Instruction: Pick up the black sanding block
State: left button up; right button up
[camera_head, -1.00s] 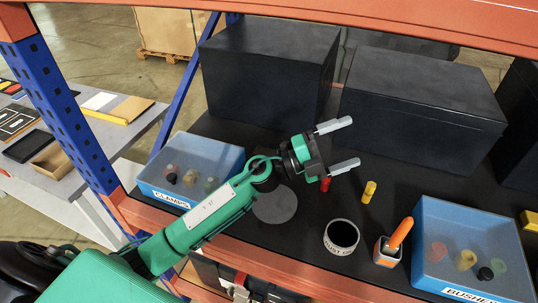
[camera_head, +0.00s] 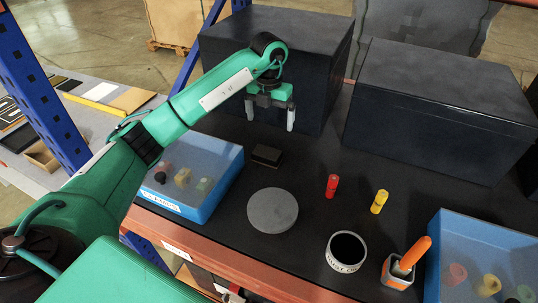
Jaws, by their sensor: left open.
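The black sanding block (camera_head: 267,155) lies flat on the dark shelf, right of the left blue bin and behind the grey disc. It is a small dark block with a lighter brownish edge. My left gripper (camera_head: 270,121) is open and empty, its two grey fingers pointing down. It hangs above and a little behind the block in the picture, apart from it. My right gripper is not in view.
The grey disc (camera_head: 272,210), red cylinder (camera_head: 332,186), yellow cylinder (camera_head: 379,202), white cup (camera_head: 345,252) and orange-handled tool holder (camera_head: 402,268) stand in front. Blue bins (camera_head: 205,208) and (camera_head: 436,262) flank them. Large dark boxes (camera_head: 285,60) and (camera_head: 436,112) stand behind.

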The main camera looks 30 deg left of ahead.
pick_arm(q)
jog(key=p, duration=0.3)
send_over(267, 151)
jog(key=f, duration=0.8)
jog(key=shift+w+d+f, duration=0.1)
jog(key=shift+d, duration=0.1)
jog(key=shift+f+p, duration=0.35)
jog(key=shift+f, duration=0.15)
jog(key=f+p, duration=0.2)
jog(key=f, duration=0.1)
jog(key=shift+s+a+f, duration=0.1)
jog(key=shift+s, duration=0.1)
jog(key=shift+f, duration=0.55)
jog(key=c, duration=0.9)
